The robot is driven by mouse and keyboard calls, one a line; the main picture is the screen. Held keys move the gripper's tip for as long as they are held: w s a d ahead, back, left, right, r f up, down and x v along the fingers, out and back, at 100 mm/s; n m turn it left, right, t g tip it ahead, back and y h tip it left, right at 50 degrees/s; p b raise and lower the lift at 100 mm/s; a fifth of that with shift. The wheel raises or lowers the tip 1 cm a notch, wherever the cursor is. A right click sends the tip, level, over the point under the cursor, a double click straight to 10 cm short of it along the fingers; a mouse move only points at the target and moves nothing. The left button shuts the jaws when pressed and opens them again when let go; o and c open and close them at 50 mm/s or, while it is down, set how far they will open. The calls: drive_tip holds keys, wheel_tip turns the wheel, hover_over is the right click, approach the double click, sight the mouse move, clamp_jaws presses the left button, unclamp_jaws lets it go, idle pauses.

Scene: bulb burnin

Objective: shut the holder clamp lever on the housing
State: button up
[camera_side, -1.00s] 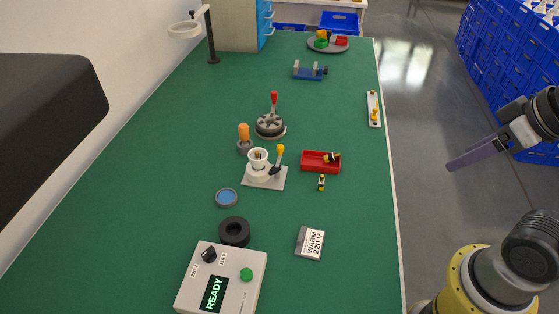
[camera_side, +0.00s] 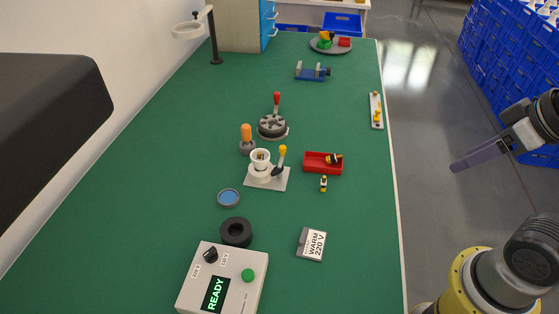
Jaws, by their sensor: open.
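The holder is a pale plate (camera_side: 278,183) near the middle of the green table. On it stands a white cup-shaped housing (camera_side: 260,172) with a small brown and dark piece inside its mouth. My gripper (camera_side: 455,167) is at the right, beyond the table's right edge, far from the lever and touching nothing. Its long grey-purple fingers point left and are seen nearly edge-on, so the gap between them is hidden.
A red tray (camera_side: 312,170) with a small part inside stands right of the holder, a small loose part (camera_side: 323,184) below it. An orange-handled tool (camera_side: 246,140) and a red-levered round fixture (camera_side: 273,128) stand behind. The control box (camera_side: 240,262) reads READY. The right table strip is mostly clear.

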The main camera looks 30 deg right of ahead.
drive_tip(key=w+r+n, duration=0.7)
drive_tip(key=r+n, duration=0.1)
drive_tip(key=r, duration=0.2)
drive_tip(key=w+a+r+n+g, duration=0.1)
drive_tip(key=w+a+r+n, duration=0.2)
drive_tip(key=w, duration=0.6)
drive_tip(key=n+g, duration=0.5)
drive_tip(key=n, duration=0.2)
hover_over(283, 147)
wheel_tip(283, 147, down, 19)
wheel_tip(283, 147, down, 14)
drive_tip(key=shift+r, duration=0.1)
